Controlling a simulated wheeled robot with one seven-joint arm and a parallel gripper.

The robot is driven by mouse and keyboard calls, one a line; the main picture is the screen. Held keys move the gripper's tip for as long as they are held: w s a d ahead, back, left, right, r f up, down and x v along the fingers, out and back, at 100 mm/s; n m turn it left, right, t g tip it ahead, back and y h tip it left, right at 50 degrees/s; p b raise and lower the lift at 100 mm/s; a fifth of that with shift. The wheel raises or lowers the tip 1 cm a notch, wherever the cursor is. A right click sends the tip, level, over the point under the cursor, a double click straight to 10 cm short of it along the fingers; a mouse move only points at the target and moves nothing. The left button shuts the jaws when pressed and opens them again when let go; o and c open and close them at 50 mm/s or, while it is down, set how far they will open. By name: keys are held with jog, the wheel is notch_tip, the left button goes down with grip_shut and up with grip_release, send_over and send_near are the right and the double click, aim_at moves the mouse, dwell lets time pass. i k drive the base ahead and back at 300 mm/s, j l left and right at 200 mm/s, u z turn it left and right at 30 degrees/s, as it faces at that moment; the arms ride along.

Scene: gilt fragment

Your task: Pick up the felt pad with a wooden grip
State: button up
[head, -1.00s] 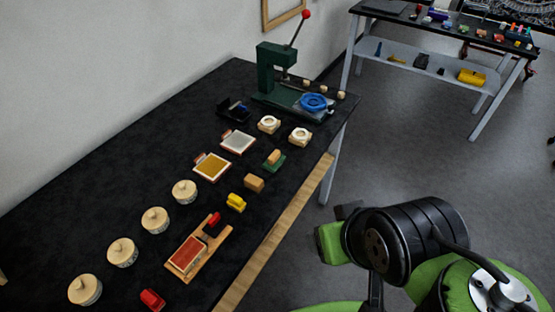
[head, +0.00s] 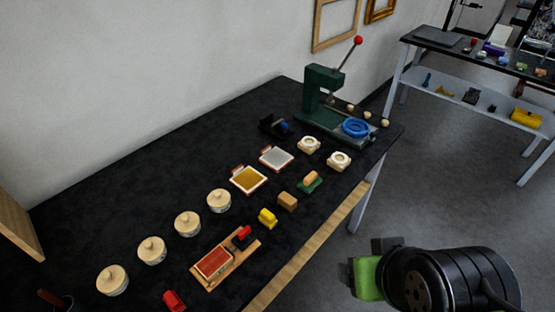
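The felt pad with a wooden grip (head: 310,182) sits on the black-topped table, right of the middle in the head view. It has a green base with a light wooden block on top and stands near the table's front edge. Nothing touches it. Part of my arm, black and green, shows at the lower right, off the table and well apart from the pad. My gripper's fingers cannot be made out in the view.
A brown block (head: 287,201) and a yellow item (head: 267,218) stand left of the pad. A white round-topped piece (head: 339,161) is behind it to the right. A green lever press (head: 324,92), framed trays, several lidded pots and a red-padded wooden board share the black table (head: 160,170).

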aim_at(310, 183)
jog(key=i+l+u, duration=0.1)
jog(key=u, duration=0.4)
jog(key=i+l+u, duration=0.15)
jog(key=u, duration=0.3)
jog(key=i+l+u, duration=0.2)
jog(key=u, duration=0.3)
jog(key=i+l+u, duration=0.1)
jog(key=l+u, duration=0.2)
jog(key=u, duration=0.2)
